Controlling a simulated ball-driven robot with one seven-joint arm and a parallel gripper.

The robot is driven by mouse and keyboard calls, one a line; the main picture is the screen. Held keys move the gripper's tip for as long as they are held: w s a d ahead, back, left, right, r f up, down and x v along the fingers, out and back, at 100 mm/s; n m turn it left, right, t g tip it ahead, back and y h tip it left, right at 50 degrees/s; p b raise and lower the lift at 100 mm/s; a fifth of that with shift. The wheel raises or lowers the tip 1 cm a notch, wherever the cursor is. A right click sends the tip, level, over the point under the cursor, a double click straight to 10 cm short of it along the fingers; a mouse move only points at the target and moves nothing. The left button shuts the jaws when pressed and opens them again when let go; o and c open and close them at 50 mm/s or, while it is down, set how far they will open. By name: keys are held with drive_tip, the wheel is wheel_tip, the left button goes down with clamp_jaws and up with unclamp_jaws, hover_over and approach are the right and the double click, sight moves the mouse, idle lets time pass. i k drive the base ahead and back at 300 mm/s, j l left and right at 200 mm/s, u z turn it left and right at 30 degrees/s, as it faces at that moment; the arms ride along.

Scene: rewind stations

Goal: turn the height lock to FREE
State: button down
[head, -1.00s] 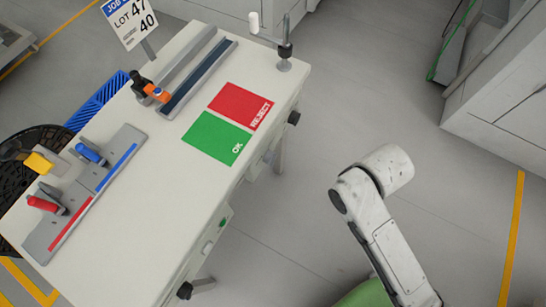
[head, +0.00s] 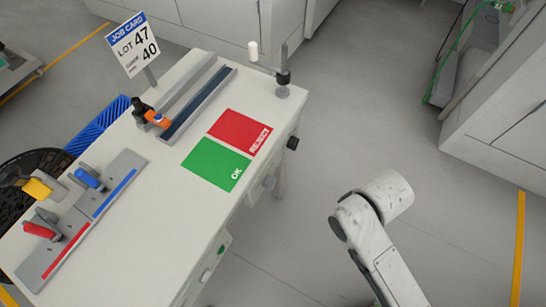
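A white work table (head: 165,215) fills the left half of the head view. A black knob (head: 292,143) sticks out from its right side near the far corner. A grey knob (head: 268,182) sits lower on the same side, and a green button (head: 221,249) is nearer. I cannot tell which of these, if any, is the height lock, and no FREE marking is readable. Part of my white arm shows at the lower right, apart from the table. My gripper is not in view.
On the table lie a red REJECT mat (head: 239,131), a green OK mat (head: 215,164), a grey rail (head: 197,103) and a clamp fixture (head: 82,215). A job card (head: 132,45) stands behind. Grey cabinets (head: 505,120) stand at the right. Floor between table and cabinets is clear.

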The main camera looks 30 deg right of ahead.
sight(268, 182)
drive_tip(key=k+j+z, duration=0.2)
drive_tip(key=z, duration=0.2)
drive_tip(key=k+j+z, duration=0.2)
drive_tip(key=j+z, duration=0.25)
drive_tip(key=l, duration=0.1)
